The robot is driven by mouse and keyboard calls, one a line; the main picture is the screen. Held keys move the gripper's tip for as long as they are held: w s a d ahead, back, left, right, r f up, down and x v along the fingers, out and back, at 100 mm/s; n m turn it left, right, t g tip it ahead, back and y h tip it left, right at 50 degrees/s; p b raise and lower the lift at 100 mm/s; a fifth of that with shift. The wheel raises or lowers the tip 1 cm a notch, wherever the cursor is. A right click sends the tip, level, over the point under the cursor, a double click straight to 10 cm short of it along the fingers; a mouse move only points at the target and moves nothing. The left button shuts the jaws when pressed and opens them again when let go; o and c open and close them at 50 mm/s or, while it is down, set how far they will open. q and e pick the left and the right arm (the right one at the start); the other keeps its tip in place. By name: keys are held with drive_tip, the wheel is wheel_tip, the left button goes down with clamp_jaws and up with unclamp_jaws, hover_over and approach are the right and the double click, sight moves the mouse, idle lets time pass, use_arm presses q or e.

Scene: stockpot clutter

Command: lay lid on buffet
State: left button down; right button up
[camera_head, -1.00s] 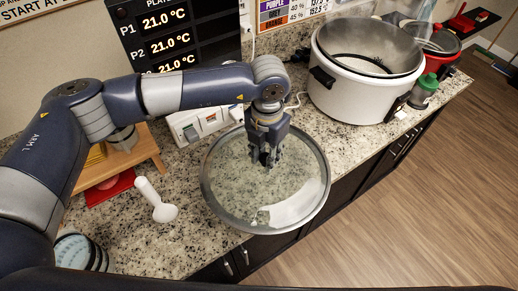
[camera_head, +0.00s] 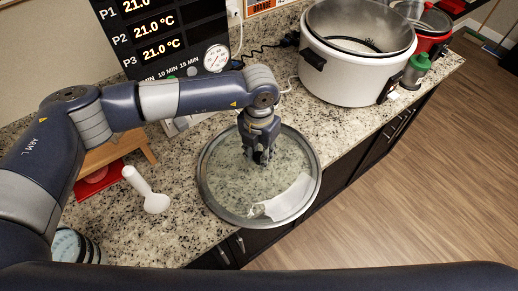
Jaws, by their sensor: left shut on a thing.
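A round glass lid (camera_head: 228,185) with a metal rim is in the middle of the head view. My left gripper (camera_head: 260,158) points down at the lid's centre and is shut on its knob, which the fingers hide. The lid is over the speckled stone counter (camera_head: 185,235), and its near right edge reaches past the counter's front edge. I cannot tell whether the lid touches the counter. My right gripper is not in view.
A white stockpot (camera_head: 350,80), open on top, stands at the back right. A green-capped bottle (camera_head: 414,70) and a red pot (camera_head: 430,42) are beside it. A white spoon-like tool (camera_head: 147,192), a wooden stand (camera_head: 118,150) and a display panel (camera_head: 165,35) are to the left.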

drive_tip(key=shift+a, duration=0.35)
use_arm(q)
drive_tip(key=shift+f+b, duration=0.55)
drive_tip(key=shift+b, duration=0.05)
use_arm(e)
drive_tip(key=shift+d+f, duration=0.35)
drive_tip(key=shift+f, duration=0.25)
use_arm(q)
drive_tip(key=c, duration=1.2)
unclamp_jaws()
drive_tip(key=shift+s+f, duration=0.1)
wheel_tip(320, 180, up, 12)
drive_tip(key=shift+r, duration=0.1)
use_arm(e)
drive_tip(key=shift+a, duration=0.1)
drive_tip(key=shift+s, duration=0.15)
